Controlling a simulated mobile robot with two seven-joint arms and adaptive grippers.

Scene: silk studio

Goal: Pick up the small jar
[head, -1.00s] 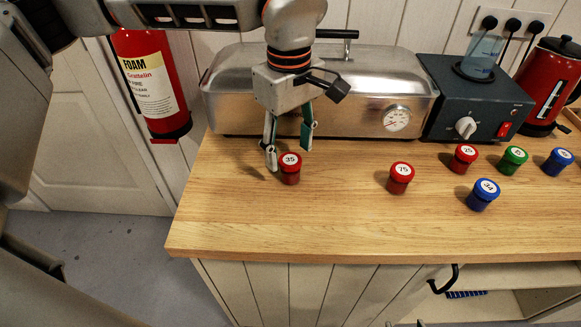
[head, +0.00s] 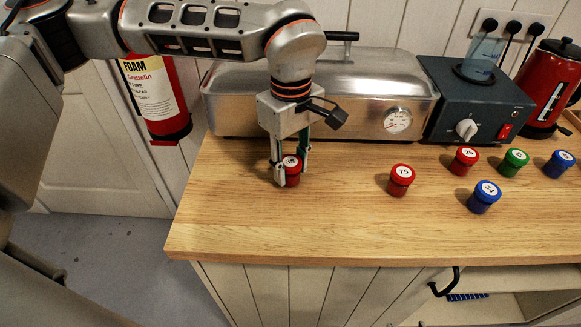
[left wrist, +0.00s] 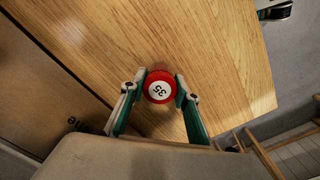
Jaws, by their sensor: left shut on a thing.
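A small red jar with a white label marked 35 (head: 291,179) stands upright near the left end of the wooden worktop (head: 330,225). My left gripper (head: 290,177) reaches down from above and is shut on this jar, one finger on each side. In the left wrist view the red lid marked 35 (left wrist: 159,87) sits between the two fingertips of the left gripper (left wrist: 158,90). The jar appears to be still on the worktop. My right gripper is not in view.
Other small jars stand to the right: a red one marked 75 (head: 401,180), a second red one (head: 464,160), a green one (head: 513,162) and blue ones (head: 484,196). A metal steamer box (head: 360,95) is behind the gripper. The worktop's front strip is clear.

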